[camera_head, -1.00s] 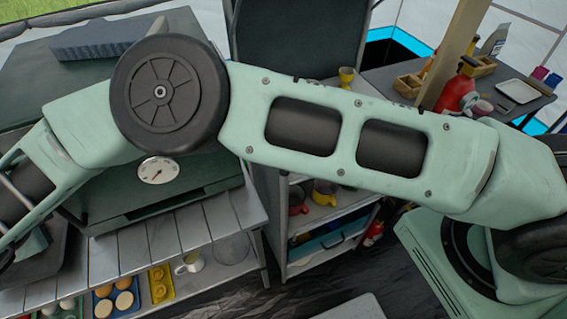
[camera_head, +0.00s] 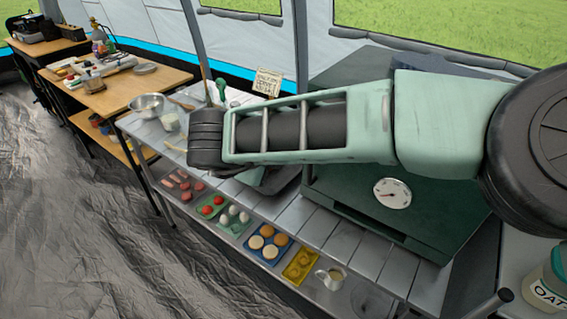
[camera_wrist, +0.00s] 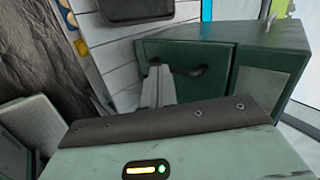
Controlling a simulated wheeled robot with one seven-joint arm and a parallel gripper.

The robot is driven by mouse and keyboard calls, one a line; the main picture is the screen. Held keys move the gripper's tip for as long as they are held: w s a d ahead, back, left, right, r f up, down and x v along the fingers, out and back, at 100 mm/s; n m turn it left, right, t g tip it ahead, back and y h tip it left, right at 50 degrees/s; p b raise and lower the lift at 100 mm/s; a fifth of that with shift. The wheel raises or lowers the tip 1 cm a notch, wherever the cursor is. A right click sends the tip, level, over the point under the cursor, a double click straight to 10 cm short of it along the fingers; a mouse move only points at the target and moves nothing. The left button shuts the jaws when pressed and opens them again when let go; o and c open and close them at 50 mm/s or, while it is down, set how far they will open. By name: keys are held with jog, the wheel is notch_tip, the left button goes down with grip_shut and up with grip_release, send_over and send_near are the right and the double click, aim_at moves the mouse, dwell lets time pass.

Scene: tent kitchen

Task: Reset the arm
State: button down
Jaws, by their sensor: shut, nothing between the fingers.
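My arm stretches across the head view from the right edge to a dark joint left of centre, above the slatted grey counter (camera_head: 322,226). My gripper is not clearly seen in the head view, where arm links cover that area. In the wrist view, the grey fingers of my gripper (camera_wrist: 160,72) are shut and empty. They point towards the front of a dark green oven (camera_wrist: 250,50) with dark handles. The oven also shows in the head view (camera_head: 372,228), with a round white dial, partly behind my arm.
A metal bowl (camera_head: 147,105) stands on the counter's far end. The shelf below holds food trays, including a yellow one (camera_head: 301,266), and a metal mug (camera_head: 331,277). Wooden tables (camera_head: 125,92) stand at the left. A jar (camera_head: 548,285) is at the lower right. The floor at left is clear.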

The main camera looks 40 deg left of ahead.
jog(key=shift+v, duration=0.75)
jog(key=shift+a, duration=0.1)
notch_tip(320, 180, up, 14)
jog(key=d+n+g+y, duration=0.1)
jog(key=d+n+y, duration=0.1)
jog(key=n+y, duration=0.85)
jog(key=s+d+f+n+g+h, duration=0.2)
jog(key=s+d+f+n+h, duration=0.1)
jog(key=d, duration=1.2)
jog(key=s+d+f+n+g+h, duration=0.3)
jog(key=d+n, duration=0.3)
jog(key=d, duration=0.8)
jog(key=s+d+f+n+g+h, duration=0.3)
jog(key=s+d+n+h, duration=0.1)
jog(key=d, duration=1.1)
jog(key=shift+s+d+f+h, duration=0.3)
jog(key=shift+s+h, duration=0.4)
jog(key=shift+h, duration=0.05)
